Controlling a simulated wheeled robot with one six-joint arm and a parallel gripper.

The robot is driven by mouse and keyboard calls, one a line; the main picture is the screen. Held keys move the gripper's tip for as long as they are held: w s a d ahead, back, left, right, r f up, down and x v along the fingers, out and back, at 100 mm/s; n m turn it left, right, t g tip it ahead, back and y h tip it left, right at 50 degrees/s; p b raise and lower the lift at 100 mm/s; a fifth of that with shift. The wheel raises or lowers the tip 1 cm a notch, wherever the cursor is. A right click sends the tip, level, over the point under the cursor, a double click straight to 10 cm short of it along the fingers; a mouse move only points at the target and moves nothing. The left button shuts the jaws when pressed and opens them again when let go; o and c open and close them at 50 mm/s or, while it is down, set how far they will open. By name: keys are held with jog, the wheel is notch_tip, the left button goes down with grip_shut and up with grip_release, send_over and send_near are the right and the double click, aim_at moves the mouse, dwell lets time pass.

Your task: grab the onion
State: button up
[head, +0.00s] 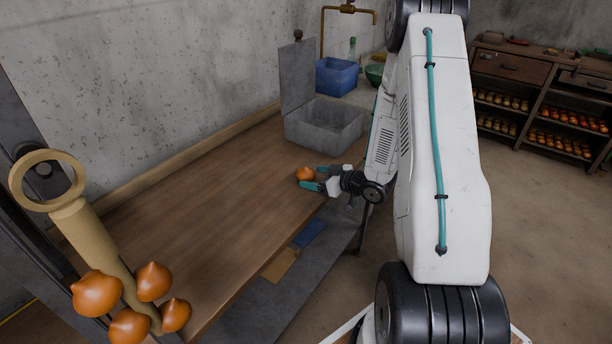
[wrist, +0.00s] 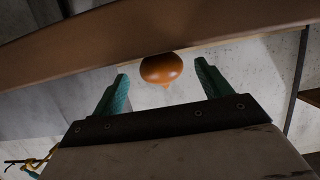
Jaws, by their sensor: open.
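An orange-brown onion (head: 305,174) lies on the wooden table (head: 215,190) near its right front edge in the head view. My gripper (head: 309,179) is at the onion, with its teal fingers open. In the wrist view the onion (wrist: 161,69) shows between and slightly beyond the tips of the open fingers (wrist: 161,80). The wrist picture appears turned over, with the table (wrist: 60,55) as a brown band at the top. I cannot tell whether a finger touches the onion.
An open grey metal box (head: 325,125) stands on the table behind the onion. A blue bin (head: 337,76) and a green bowl (head: 374,75) are farther back. Table left of my gripper is clear.

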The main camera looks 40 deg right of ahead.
aim_at(311, 175)
jog(key=x, duration=0.4)
jog(key=shift+w+a, duration=0.15)
jog(key=shift+w, duration=0.05)
jog(key=shift+c, duration=0.4)
jog(key=c, duration=1)
jog(key=shift+r, duration=0.15)
